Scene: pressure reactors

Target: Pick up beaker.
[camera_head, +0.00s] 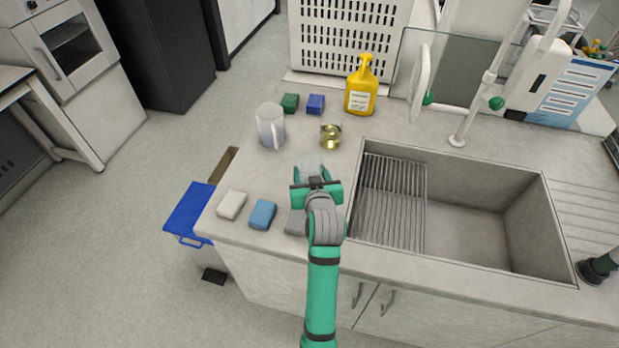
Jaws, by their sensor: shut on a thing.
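A clear glass beaker (308,171) shows just beyond the end of my arm, left of the sink. My green and grey gripper (314,180) is shut on the beaker and hides its near side. I cannot tell whether the beaker touches the countertop.
A clear jug (271,127), a small yellowish glass vessel (330,136) and a yellow bottle (361,88) stand beyond my gripper. Green (290,102) and blue (315,103) sponges lie behind. Several sponges lie near the front edge. A sink (470,225) with a drying rack (390,200) is right.

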